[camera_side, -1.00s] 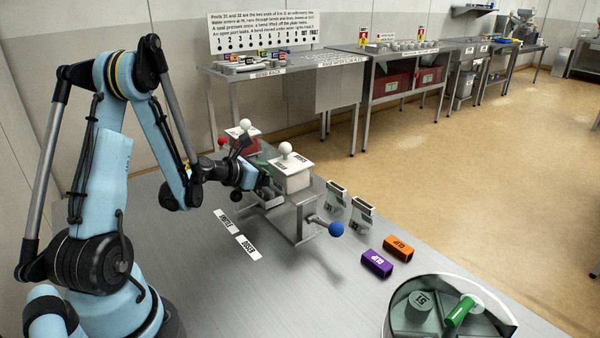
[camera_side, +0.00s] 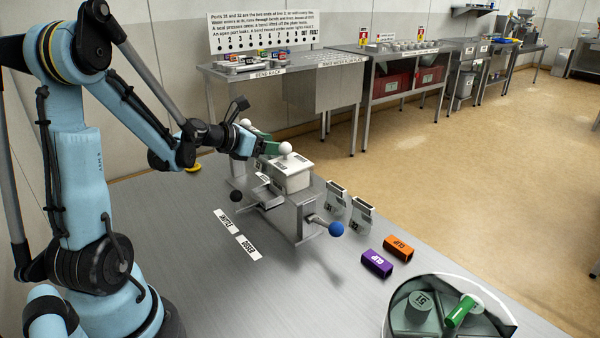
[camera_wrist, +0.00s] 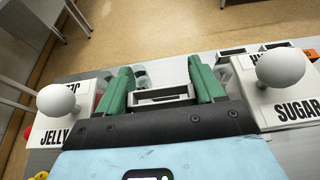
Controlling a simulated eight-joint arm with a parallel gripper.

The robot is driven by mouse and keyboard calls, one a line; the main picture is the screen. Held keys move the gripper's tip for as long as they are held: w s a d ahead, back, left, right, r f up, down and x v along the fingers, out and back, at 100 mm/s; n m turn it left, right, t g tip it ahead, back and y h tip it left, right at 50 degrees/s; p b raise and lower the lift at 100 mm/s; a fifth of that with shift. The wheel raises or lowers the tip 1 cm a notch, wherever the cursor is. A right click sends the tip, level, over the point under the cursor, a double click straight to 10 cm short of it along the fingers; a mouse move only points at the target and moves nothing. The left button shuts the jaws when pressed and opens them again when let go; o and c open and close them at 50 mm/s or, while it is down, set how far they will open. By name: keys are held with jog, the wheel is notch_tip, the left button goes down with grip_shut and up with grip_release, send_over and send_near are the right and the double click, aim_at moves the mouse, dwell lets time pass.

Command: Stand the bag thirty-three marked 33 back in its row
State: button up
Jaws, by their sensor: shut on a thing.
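My gripper (camera_side: 270,147) is over the white-lidded stand in the side view. In the wrist view its two green fingers (camera_wrist: 162,90) are closed on a pale grey, open-topped bag (camera_wrist: 160,95); its number is not readable. In the side view the held bag is hidden or cannot be made out. Two similar bags stand side by side right of the stand, a nearer bag (camera_side: 362,214) and a farther bag (camera_side: 336,196). Their tops also show in the wrist view, right of my gripper. Their marks are too small to read.
White knobbed lids marked JELLY (camera_wrist: 60,120) and SUGAR (camera_wrist: 280,95) flank my gripper. A blue-knobbed lever (camera_side: 335,229) sticks out of the stand. Purple (camera_side: 376,264) and orange (camera_side: 398,248) clips and a round bin (camera_side: 400,325) lie at right.

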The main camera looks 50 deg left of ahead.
jog(key=shift+w+r, duration=0.15)
jog(key=shift+r, duration=0.5)
jog(key=w+d+r+m+g+h, duration=0.1)
jog(key=w+d+r+m+h, duration=0.15)
jog(key=w, duration=0.35)
jog(key=w+d+r+m+h, duration=0.2)
jog(key=w+r, duration=0.2)
jog(key=w, duration=0.1)
jog(key=shift+h, duration=0.25)
jog(key=f, duration=1.7)
jog(key=shift+w+d+f, duration=0.3)
jog(key=shift+d+f, duration=0.1)
jog(key=shift+f, duration=0.1)
jog(key=o, duration=0.8)
